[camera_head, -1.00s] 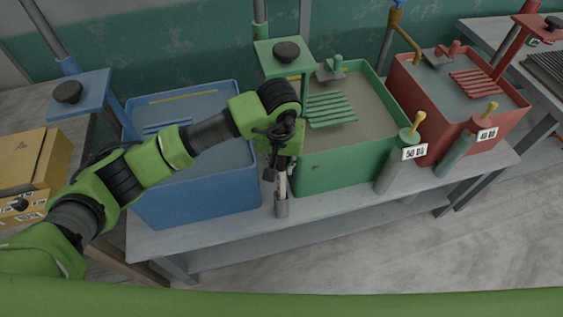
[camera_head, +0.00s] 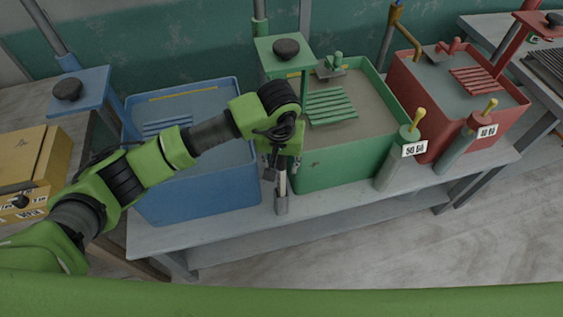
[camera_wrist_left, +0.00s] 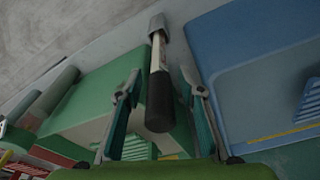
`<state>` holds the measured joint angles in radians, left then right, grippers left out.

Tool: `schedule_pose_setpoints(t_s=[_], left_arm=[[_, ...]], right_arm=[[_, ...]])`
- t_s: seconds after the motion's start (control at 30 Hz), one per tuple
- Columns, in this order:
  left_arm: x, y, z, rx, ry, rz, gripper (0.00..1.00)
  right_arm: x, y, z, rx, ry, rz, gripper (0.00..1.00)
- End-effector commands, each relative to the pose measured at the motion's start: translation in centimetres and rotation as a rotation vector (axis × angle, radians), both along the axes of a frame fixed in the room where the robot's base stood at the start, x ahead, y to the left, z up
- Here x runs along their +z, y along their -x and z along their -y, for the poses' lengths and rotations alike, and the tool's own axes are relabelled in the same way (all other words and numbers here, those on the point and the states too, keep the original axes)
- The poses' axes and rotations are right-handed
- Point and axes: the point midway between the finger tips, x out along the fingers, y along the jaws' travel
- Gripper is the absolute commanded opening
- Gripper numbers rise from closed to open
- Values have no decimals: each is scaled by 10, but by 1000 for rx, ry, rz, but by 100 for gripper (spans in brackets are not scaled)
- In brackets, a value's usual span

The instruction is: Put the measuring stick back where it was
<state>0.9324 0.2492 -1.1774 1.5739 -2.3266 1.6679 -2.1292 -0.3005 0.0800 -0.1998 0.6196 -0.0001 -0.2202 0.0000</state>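The measuring stick (camera_head: 282,184) is a thin white rod with a black grip. It stands in a small grey holder (camera_head: 281,205) on the bench's front part, between the blue and green tubs. In the left wrist view the black grip of the stick (camera_wrist_left: 159,104) lies between the two fingers, with the holder (camera_wrist_left: 157,27) at the far end. My left gripper (camera_head: 280,166) is around the top of the stick from above. In the left wrist view the left gripper (camera_wrist_left: 160,98) is open, with gaps on both sides of the grip. My right gripper is not in view.
A blue tub (camera_head: 205,200) stands to the left and a green tub (camera_head: 345,167) close to the right. A red tub (camera_head: 428,140) stands farther right. Labelled cylinders with yellow-handled tools (camera_head: 390,174) line the front edge of the grey bench (camera_head: 325,204).

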Motion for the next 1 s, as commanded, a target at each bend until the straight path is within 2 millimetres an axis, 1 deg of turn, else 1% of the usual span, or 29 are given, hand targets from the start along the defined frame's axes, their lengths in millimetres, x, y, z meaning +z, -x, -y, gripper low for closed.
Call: schedule_pose_setpoints(t_s=[0.03, 0.07, 0.17, 0.3, 0.5, 0.6, 0.7, 0.8, 1.0], left_arm=[[5, 0, 0, 0, 1, -1, 36], [6, 0, 0, -1, 1, 3, 36], [23, 1, 0, -2, 0, 7, 36], [53, 6, -1, -3, 0, 8, 36], [92, 12, -1, -1, 1, 6, 36], [106, 15, -2, 0, -1, 4, 36], [115, 16, -2, -1, 0, 3, 36], [119, 18, -2, -1, 0, 0, 36], [121, 18, -2, 0, 0, 0, 36]], right_arm=[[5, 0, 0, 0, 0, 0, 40], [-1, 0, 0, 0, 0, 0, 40], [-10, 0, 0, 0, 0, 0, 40], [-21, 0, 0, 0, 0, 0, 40], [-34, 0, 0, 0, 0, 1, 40], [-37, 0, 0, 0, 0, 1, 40], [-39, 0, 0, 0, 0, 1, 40], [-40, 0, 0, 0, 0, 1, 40], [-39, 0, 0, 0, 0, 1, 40]])
